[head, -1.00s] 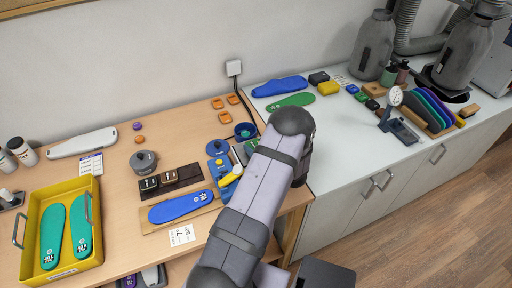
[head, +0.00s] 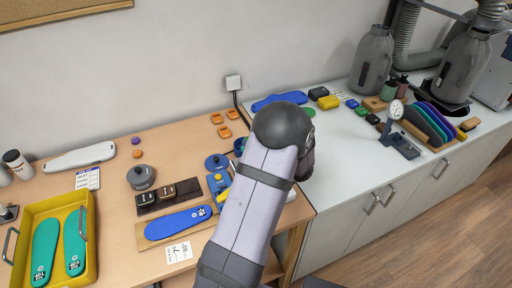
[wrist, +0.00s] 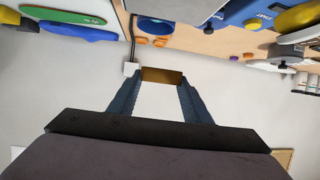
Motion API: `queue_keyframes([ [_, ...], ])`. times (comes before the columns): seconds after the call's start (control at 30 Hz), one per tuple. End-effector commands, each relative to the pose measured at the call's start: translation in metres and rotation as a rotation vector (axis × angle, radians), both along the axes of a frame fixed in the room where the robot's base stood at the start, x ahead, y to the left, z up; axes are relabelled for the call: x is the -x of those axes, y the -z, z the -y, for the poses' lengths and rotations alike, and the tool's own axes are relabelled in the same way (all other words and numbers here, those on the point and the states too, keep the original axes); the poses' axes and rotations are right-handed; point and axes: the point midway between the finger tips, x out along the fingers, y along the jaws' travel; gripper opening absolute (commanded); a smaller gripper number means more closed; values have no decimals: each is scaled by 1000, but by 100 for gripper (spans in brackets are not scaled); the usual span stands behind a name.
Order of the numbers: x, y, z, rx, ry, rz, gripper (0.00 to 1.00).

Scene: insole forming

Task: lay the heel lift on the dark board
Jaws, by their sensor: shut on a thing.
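The dark board (head: 190,188) lies on the wooden table, left of my arm, in the head view. In the head view my arm hides the gripper and the piece.
A blue insole (head: 178,223) lies just in front of the dark board. A grey round pot (head: 141,177) stands behind it. A yellow tray (head: 90,262) with green insoles is at left. The white counter (head: 345,165) at right holds a dial gauge (head: 396,110) and a rack of insoles.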

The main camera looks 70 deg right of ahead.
Motion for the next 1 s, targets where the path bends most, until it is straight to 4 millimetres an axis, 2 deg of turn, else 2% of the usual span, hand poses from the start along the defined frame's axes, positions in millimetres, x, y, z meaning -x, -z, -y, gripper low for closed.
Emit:
queue_keyframes([
  [0.27, -5, 0, -2, -1, -9, 0, 24],
  [0.37, -18, 2, -5, -1, -33, 0, 24],
  [0.47, -41, 3, -12, 0, -78, 0, 24],
  [0.67, -115, -2, -40, 3, -223, 0, 24],
  [0.77, -157, -4, -64, 2, -309, -1, 24],
  [0.8, -173, -5, -76, 1, -345, 0, 24],
  [1.0, -241, -3, -144, -1, -478, 0, 24],
])
